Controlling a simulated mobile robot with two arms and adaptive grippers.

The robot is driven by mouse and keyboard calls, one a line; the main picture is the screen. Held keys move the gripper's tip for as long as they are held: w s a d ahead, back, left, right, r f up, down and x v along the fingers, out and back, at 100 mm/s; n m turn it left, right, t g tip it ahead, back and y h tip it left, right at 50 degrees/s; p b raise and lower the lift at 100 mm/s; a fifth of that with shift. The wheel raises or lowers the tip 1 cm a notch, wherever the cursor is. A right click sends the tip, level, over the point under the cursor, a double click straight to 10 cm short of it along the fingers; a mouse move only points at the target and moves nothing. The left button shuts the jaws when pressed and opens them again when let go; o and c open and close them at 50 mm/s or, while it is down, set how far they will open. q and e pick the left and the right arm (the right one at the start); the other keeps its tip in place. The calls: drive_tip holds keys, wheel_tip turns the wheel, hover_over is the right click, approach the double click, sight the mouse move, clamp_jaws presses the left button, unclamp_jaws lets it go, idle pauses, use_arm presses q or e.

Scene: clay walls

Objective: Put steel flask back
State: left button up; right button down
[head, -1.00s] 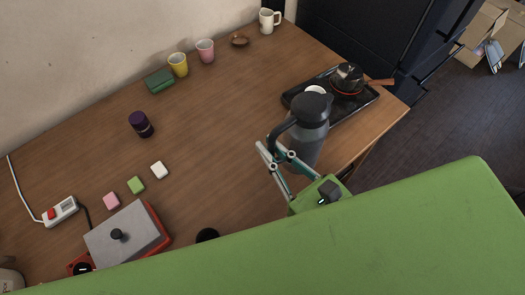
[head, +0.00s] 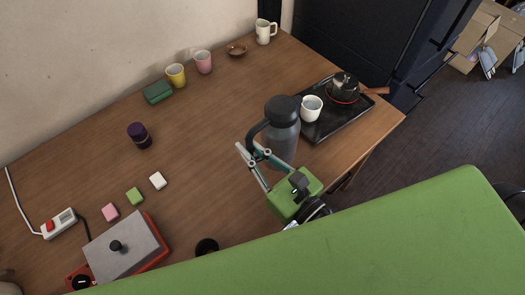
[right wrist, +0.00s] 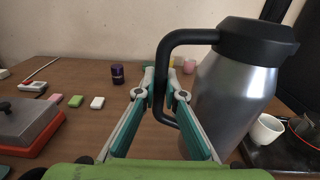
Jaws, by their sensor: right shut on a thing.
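The steel flask (head: 284,140) is a grey metal jug with a black lid and black handle. It stands upright at the wooden table's right part, left of the black tray (head: 335,129); whether its base touches the table is hard to tell. My right gripper (head: 254,149) is shut on the flask's handle, and the right wrist view shows the fingers (right wrist: 161,85) on either side of the black handle, with the flask body (right wrist: 233,98) to their right. My left gripper is not in view.
The tray holds a white cup (head: 311,108) and a dark pot (head: 345,86). A purple jar (head: 139,135), several small blocks, a grey-lidded red box (head: 126,249) and a power strip (head: 59,222) are at left. Cups stand along the wall. The table's middle is clear.

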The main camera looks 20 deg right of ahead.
drive_tip(key=shift+x, duration=1.1)
drive_tip(key=w+a+f+b, duration=0.1)
drive_tip(key=w+f+b, duration=0.2)
drive_tip(key=f, duration=0.6)
drive_tip(key=shift+w+a+f, duration=0.2)
drive_tip(key=shift+w+a, duration=0.2)
drive_tip(key=shift+w, duration=0.3)
drive_tip(key=shift+f+b, duration=0.15)
drive_tip(key=shift+b, duration=0.2)
drive_tip(key=c, duration=2.1)
unclamp_jaws()
drive_tip(key=shift+s+f, duration=0.15)
drive_tip(key=shift+c, duration=0.2)
